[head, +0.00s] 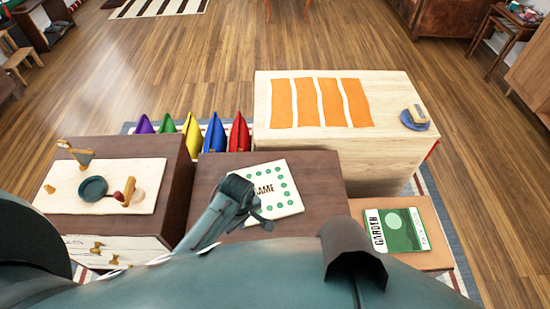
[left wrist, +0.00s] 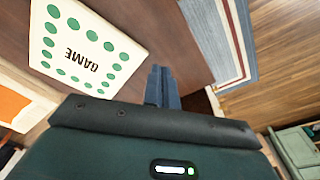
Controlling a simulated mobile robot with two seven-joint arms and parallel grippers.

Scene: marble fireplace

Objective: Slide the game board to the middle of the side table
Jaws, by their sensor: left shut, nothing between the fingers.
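The game board (head: 284,187) is a white square with green dots along its edges and the word GAME. In the left wrist view the fingers of my left gripper (left wrist: 163,86) are shut and empty over the brown top, just beside the board (left wrist: 83,47). I cannot tell whether they touch the board. My right gripper is not in view.
A cabinet (head: 60,172) with a pan and small things stands at left. A pale table (head: 390,104) with orange strips is at back right. A small table with a GARDEN book (head: 404,229) is at right.

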